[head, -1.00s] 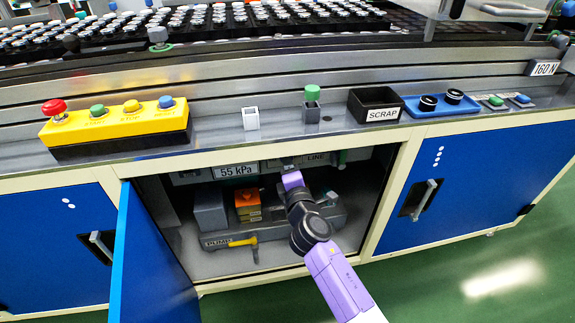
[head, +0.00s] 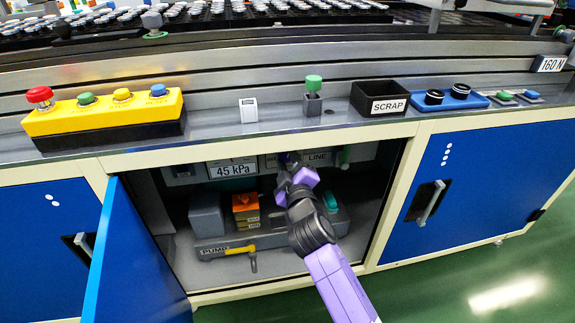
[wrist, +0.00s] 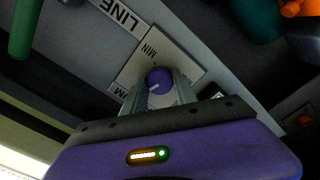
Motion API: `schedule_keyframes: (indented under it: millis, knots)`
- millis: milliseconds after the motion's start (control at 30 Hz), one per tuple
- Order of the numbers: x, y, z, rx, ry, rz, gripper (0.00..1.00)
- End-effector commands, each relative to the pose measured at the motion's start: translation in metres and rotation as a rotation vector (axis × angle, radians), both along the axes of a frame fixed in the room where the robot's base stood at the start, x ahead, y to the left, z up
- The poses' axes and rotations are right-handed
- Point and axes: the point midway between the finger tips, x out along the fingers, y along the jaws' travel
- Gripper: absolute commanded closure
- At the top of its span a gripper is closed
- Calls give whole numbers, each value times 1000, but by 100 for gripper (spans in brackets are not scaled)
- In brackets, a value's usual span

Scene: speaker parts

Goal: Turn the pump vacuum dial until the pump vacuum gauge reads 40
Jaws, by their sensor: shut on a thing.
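The pump vacuum gauge (head: 233,170) is a white display at the top of the open cabinet and reads 45 kPa. The pump vacuum dial (wrist: 159,80) is a small purple knob with a white pointer line, on a pale plate marked MIN in the wrist view. My gripper (wrist: 158,97) is shut on the dial, with a finger on either side of it. In the head view, my gripper (head: 290,163) reaches up inside the cabinet and hides the dial.
The open blue door (head: 105,255) stands at the left of the cabinet. The pump (head: 228,247) with a yellow-handled lever lies on the cabinet floor below my arm. A LINE label (wrist: 119,14) and a green handle (wrist: 24,28) are near the dial.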

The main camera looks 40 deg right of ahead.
Motion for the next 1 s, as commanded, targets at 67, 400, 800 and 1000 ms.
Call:
schedule_keyframes:
  millis: [67,400,800,1000]
  knots:
    - [0,0,-4,40,-23,-1,100]
    - [0,0,-3,133,-85,-2,100]
    - [-1,0,-2,146,-92,-2,100]
    - [-1,0,-2,145,-92,-3,47]
